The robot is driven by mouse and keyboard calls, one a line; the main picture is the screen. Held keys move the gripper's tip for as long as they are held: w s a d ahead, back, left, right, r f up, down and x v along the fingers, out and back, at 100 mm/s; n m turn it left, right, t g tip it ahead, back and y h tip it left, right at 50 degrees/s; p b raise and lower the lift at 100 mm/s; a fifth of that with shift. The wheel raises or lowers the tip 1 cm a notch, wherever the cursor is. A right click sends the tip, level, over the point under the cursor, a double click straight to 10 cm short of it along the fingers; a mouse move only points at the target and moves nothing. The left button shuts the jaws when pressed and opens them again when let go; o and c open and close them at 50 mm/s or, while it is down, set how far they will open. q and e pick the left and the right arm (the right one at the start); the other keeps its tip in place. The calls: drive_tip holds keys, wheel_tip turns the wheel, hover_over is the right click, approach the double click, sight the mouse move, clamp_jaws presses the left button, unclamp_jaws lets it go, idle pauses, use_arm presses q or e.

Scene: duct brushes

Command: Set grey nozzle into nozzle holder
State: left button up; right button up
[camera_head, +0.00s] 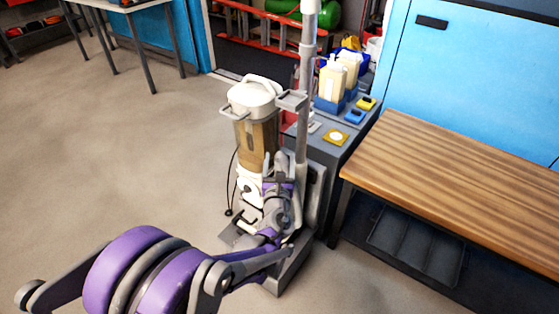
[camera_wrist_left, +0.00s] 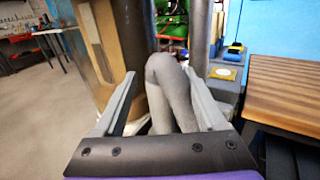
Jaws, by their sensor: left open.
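A grey bent tube, which looks like the grey nozzle (camera_wrist_left: 172,88), stands between the two fingers of my left gripper (camera_wrist_left: 159,74) in the left wrist view. The fingers are open on either side of it, and I cannot tell whether they touch it. In the head view my left gripper (camera_head: 274,188) is low in front of a machine with a white-topped, brownish clear canister (camera_head: 257,145). The nozzle cannot be told apart there. A small grey bracket (camera_head: 291,100) sits beside the canister; I cannot tell whether it is the nozzle holder. My right gripper is not in view.
A grey upright pole (camera_head: 306,80) rises beside the canister. A wooden bench (camera_head: 460,185) stands at the right.

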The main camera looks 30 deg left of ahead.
use_arm(q)
drive_tip(key=v, duration=1)
drive_tip(key=r+p, duration=0.4)
drive_tip(key=r, duration=0.1)
drive_tip(key=shift+s+d, duration=0.1)
drive_tip(key=shift+s, duration=0.25)
